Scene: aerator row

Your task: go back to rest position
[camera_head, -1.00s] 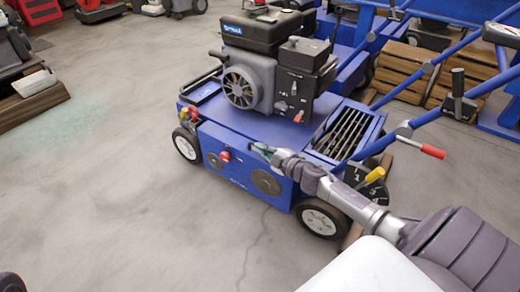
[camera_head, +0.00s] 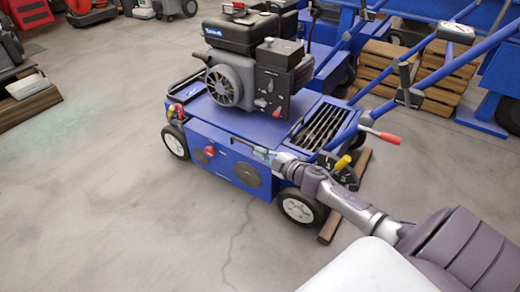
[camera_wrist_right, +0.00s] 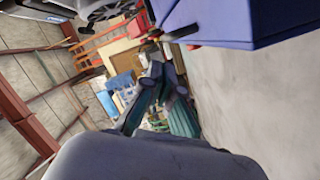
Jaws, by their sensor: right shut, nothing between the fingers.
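My right arm comes in from the lower right in the head view. Its gripper (camera_head: 262,154) is small and partly hidden by the wrist, in front of the blue aerator's side panel; I cannot tell the exact gap. In the right wrist view the gripper (camera_wrist_right: 156,72) is shut and empty, with the blue aerator body (camera_wrist_right: 240,18) above and to the right of it. The blue aerator (camera_head: 212,148) stands on the floor with a black engine (camera_head: 258,75) on top. My left gripper is not in view.
A red-tipped lever (camera_head: 389,138) and blue handlebars reach right. A wooden block (camera_head: 330,226) lies by the front wheel.

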